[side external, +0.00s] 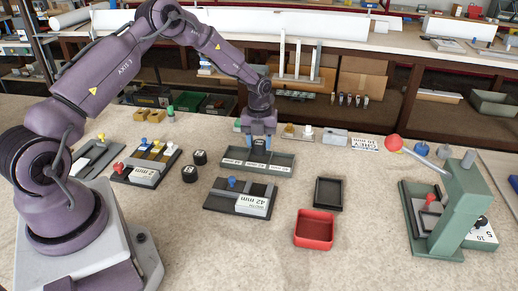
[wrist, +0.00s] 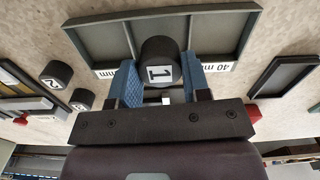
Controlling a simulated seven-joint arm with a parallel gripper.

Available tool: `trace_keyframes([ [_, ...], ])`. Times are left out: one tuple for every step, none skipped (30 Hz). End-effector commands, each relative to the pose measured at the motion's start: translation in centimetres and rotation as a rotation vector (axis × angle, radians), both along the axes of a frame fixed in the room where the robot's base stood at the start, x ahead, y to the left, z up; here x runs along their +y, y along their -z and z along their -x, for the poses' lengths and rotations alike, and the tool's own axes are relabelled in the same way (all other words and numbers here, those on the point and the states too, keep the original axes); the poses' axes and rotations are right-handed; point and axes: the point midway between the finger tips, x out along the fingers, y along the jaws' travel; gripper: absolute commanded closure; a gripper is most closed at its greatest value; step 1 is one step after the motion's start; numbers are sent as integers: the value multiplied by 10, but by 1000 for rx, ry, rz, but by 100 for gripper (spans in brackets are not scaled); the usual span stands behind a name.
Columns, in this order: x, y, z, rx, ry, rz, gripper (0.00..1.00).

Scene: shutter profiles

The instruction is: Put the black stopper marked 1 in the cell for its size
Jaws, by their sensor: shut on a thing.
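My gripper (wrist: 162,82) is shut on the black stopper marked 1 (wrist: 160,62), its blue fingers on either side. In the wrist view the stopper lines up with the middle cell of a grey three-cell tray (wrist: 162,15), overlapping its label edge. The right cell's label reads 40 mm; the left label is partly covered and the middle one hidden by the stopper. In the side view my gripper (side external: 261,138) is at the far side of the tray (side external: 230,163), and the stopper cannot be made out. Its height over the tray is unclear.
Two other black stoppers (side external: 200,157) (side external: 189,173) stand left of the tray. A dark block with a 42 mm label (side external: 252,204) lies in front. A red bin (side external: 314,230), a black tray (side external: 328,193) and a green press (side external: 455,205) are to the right.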

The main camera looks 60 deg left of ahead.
Motion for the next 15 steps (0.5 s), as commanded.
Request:
trace_keyframes([
  [-1,10,1,4,0,2,84],
  [-1,15,1,5,0,1,84],
  [0,20,1,5,0,1,84],
  [0,23,1,3,0,1,84],
  [0,26,1,2,0,1,84],
  [0,28,1,1,0,0,84],
  [0,29,1,1,0,-1,84],
  [0,30,1,1,0,-1,84],
  [0,30,1,0,0,0,84],
  [0,30,1,0,0,0,84],
  [0,29,1,0,0,0,84],
  [0,29,1,0,0,0,84],
  [0,29,1,0,0,0,84],
  [0,29,1,0,0,0,84],
  [0,30,1,0,0,0,84],
])
